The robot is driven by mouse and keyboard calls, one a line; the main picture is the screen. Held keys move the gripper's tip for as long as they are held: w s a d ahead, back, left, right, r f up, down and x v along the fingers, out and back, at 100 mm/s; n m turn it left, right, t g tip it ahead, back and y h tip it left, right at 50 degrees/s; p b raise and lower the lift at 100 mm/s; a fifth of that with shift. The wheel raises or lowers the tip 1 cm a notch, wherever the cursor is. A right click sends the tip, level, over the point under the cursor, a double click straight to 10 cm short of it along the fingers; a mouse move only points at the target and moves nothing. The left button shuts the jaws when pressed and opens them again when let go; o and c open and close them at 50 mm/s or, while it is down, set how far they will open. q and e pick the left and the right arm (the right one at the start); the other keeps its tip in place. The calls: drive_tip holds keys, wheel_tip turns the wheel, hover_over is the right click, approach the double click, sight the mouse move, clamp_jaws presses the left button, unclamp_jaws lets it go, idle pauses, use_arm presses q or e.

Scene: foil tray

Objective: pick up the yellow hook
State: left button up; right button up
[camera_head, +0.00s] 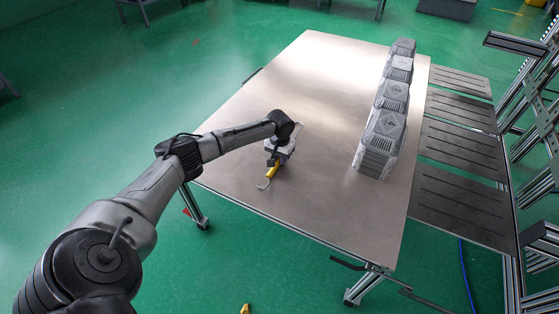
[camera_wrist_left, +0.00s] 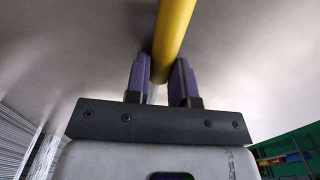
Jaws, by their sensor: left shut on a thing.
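The yellow hook (camera_head: 272,171) is at the left part of the metal table (camera_head: 313,205), with a yellow handle and a thin grey curved end towards the near edge. My left gripper (camera_head: 276,160) is over its handle and is shut on it. In the left wrist view, the yellow handle (camera_wrist_left: 174,40) runs between the two dark purple fingers of my left gripper (camera_wrist_left: 160,78). The far end of the handle is hidden by the gripper in the head view. I cannot tell whether the hook touches the table. My right gripper is not in view.
Dark slatted panels (camera_head: 462,148) and a metal frame (camera_head: 537,100) lie beyond the right edge. The middle of the table is clear.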

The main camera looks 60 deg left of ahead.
use_arm(q)
clamp_jaws()
drive_tip(key=shift+r+p, duration=0.45)
drive_tip(key=shift+r, duration=0.1)
wheel_tip(320, 180, up, 3)
drive_tip(key=p, duration=0.2)
drive_tip(key=shift+r+p, duration=0.2)
drive_tip(key=shift+p, duration=0.1)
drive_tip(key=w+d+r+p, duration=0.4)
drive_tip(key=w+d+r, duration=0.2)
drive_tip(key=w, duration=0.3)
drive_tip(key=shift+w+d+r, duration=0.25)
drive_tip(key=shift+w+d, duration=0.05)
drive_tip(key=shift+w, duration=0.05)
